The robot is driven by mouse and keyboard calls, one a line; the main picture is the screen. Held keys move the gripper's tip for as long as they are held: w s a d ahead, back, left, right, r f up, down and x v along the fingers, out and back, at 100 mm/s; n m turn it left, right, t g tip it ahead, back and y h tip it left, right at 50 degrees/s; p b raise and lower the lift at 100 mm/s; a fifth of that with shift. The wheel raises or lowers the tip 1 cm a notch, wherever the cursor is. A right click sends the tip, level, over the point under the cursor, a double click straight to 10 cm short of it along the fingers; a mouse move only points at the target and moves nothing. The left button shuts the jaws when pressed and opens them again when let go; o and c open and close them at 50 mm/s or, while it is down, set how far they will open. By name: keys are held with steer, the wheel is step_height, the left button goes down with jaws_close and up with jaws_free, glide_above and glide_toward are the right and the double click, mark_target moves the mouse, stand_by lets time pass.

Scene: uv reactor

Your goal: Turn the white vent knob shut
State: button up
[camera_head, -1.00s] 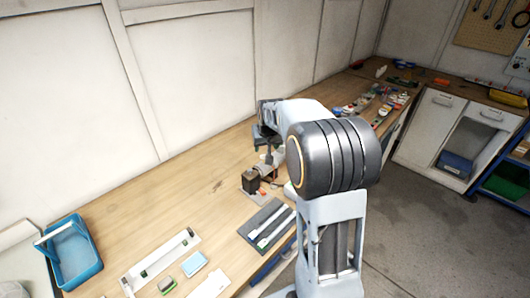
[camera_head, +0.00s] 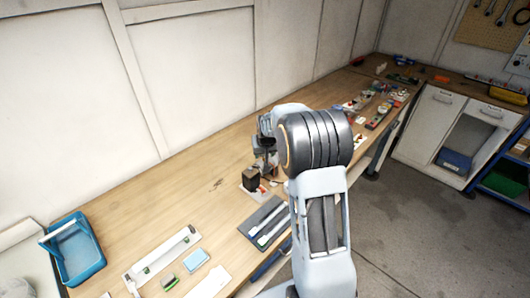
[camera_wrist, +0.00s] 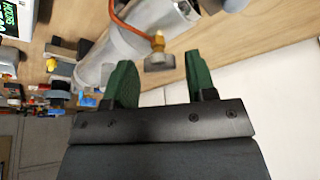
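In the wrist view my gripper (camera_wrist: 159,62) is open, its two green fingers standing apart. A brass fitting (camera_wrist: 158,43) with a small grey block-like end (camera_wrist: 159,62) shows in the gap between the fingertips. I cannot tell whether this end is the white vent knob, and no finger clearly touches it. A copper-coloured tube (camera_wrist: 128,24) runs to the fitting, past a pale cylinder (camera_wrist: 135,42). In the head view my gripper (camera_head: 266,163) is low over the bench, beside a black box (camera_head: 251,179). My arm hides most of the apparatus there.
The wooden bench (camera_head: 160,190) runs along the wall. A dark tray with pale tools (camera_head: 262,222), a white rack (camera_head: 160,254) and a blue basket (camera_head: 75,250) lie nearer. Several small parts clutter the far bench. A bare stretch lies left of the black box.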

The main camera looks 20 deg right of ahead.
steer(key=c, duration=0.7)
steer(key=shift+c, duration=0.2)
steer(key=m+b, duration=0.1)
steer(key=m+h+b, duration=0.1)
steer(key=m+b, duration=0.2)
steer(key=b, duration=0.1)
steer(key=shift+w+a+f+m+g+h, duration=0.1)
steer(key=shift+a+f+m+g+h, duration=0.05)
steer(key=shift+f+m+g+h, duration=0.2)
steer(key=m+b, duration=0.1)
steer(key=m+g+h+b, duration=0.1)
steer(key=m+b, duration=0.1)
steer(key=shift+a+r+m, duration=0.1)
steer(key=shift+r+m, duration=0.1)
steer(key=shift+m, duration=0.05)
steer(key=shift+w+r+m+g+b, duration=0.15)
steer(key=shift+m+g+b, duration=0.35)
steer(key=shift+m, duration=0.9)
steer(key=o, duration=0.9)
